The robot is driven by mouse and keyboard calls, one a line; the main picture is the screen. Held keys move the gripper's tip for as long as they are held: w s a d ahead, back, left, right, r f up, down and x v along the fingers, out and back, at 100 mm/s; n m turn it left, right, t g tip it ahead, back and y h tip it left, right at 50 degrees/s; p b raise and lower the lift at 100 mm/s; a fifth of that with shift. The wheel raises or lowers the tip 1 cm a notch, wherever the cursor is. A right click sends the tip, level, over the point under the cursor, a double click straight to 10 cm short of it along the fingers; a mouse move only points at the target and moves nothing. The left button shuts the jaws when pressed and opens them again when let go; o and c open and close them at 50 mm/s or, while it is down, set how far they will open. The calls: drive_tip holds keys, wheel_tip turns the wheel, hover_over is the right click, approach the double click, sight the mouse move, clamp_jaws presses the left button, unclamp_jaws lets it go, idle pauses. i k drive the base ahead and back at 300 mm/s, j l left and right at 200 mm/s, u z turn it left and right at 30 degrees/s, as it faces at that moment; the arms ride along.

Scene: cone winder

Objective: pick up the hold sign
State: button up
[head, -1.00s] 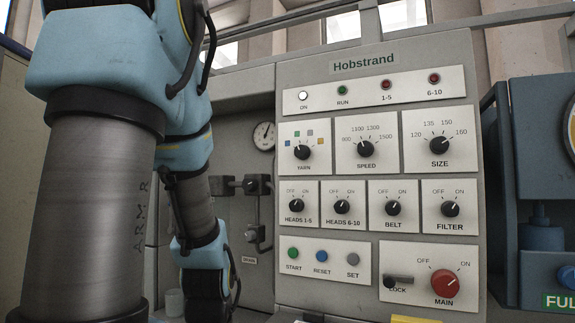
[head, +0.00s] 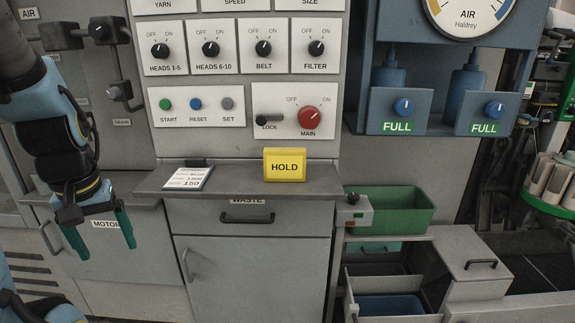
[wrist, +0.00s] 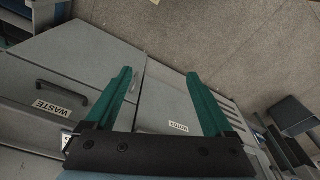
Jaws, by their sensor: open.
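The hold sign (head: 285,165) is a yellow block with the black word HOLD. It stands upright on the grey shelf (head: 240,190) below the control panel, near the shelf's right end. My gripper (head: 105,242) hangs at the left in the head view, left of the shelf and lower than the sign. Its two green fingers point down, apart, with nothing between them. In the wrist view the open fingers (wrist: 163,95) show over the cabinet fronts and floor; the sign is not in that view.
A card on a clipboard (head: 188,178) lies on the shelf left of the sign. Switches and the red MAIN knob (head: 310,119) are above. A green bin (head: 388,210) stands right of the shelf. Cabinet handles (head: 247,218) stick out below. The shelf between card and sign is clear.

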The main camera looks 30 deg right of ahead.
sight(280, 164)
drive_tip(key=l+u, duration=0.1)
drive_tip(key=l, duration=0.4)
drive_tip(key=k+l+u, duration=0.1)
drive_tip(key=l, duration=0.35)
drive_tip(key=k+l+u, duration=0.1)
drive_tip(key=l, duration=0.35)
drive_tip(key=k+l+u, duration=0.15)
drive_tip(key=l, duration=0.3)
drive_tip(key=k+l+u, duration=0.1)
drive_tip(key=l, duration=0.35)
drive_tip(key=j, duration=0.1)
drive_tip(key=i, duration=0.05)
